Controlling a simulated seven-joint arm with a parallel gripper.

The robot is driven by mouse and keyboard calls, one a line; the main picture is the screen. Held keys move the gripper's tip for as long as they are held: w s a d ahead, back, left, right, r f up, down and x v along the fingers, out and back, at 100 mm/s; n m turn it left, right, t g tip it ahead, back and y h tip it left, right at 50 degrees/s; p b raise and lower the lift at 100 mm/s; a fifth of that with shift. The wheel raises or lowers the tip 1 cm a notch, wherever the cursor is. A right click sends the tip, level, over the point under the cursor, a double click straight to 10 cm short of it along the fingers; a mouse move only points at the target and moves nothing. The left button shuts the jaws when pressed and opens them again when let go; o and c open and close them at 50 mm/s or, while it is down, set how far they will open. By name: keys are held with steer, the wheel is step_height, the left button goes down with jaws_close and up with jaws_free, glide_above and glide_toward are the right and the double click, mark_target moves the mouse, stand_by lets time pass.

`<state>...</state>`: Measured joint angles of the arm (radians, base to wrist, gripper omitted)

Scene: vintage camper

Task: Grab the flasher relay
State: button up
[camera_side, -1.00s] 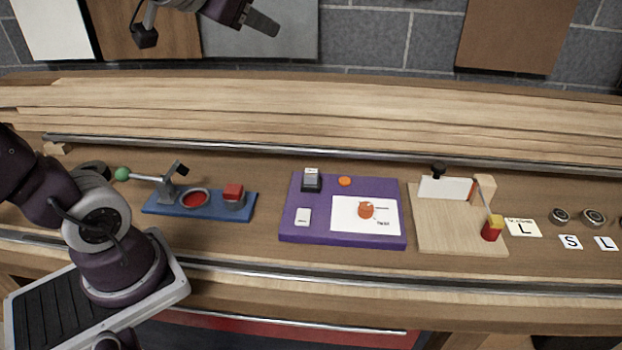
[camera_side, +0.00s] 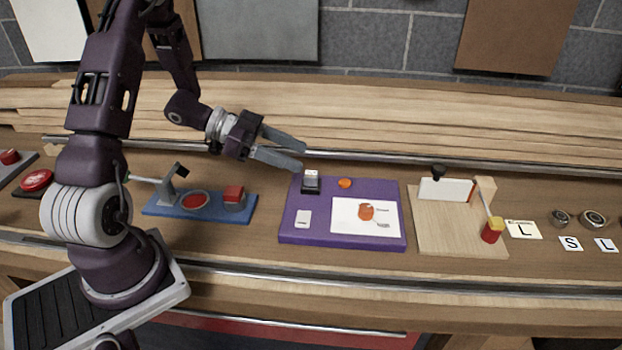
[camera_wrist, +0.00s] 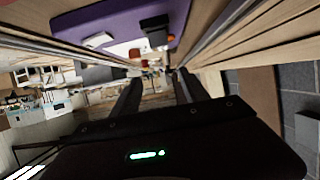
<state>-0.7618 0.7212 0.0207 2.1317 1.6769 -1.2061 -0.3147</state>
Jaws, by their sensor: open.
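A small dark box with a pale top (camera_side: 311,182), which looks like the flasher relay, sits at the back left of the purple board (camera_side: 343,240). It also shows as a black block in the wrist view (camera_wrist: 155,28). My gripper (camera_side: 302,155) is open and empty, with its fingers pointing right, above and just behind the board's back left corner. The fingers are apart from the dark box. In the wrist view my gripper (camera_wrist: 158,78) shows two spread dark fingers with nothing between them.
The board also bears a white switch (camera_side: 303,218), an orange disc (camera_side: 345,183) and a picture card (camera_side: 350,228). A blue base (camera_side: 215,208) with red parts stands to the left, a wooden board (camera_side: 450,235) to the right. A metal rail (camera_side: 400,161) runs behind.

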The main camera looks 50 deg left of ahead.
glide_toward(323, 189)
steer(key=d, duration=0.1)
steer(key=w, duration=0.1)
steer(key=d, duration=0.1)
steer(key=shift+w+d+r, duration=0.15)
steer(key=shift+d+r, duration=0.15)
steer(key=x, duration=0.6)
steer(key=shift+w+r, duration=0.2)
steer(key=shift+w, duration=0.45)
jaws_close()
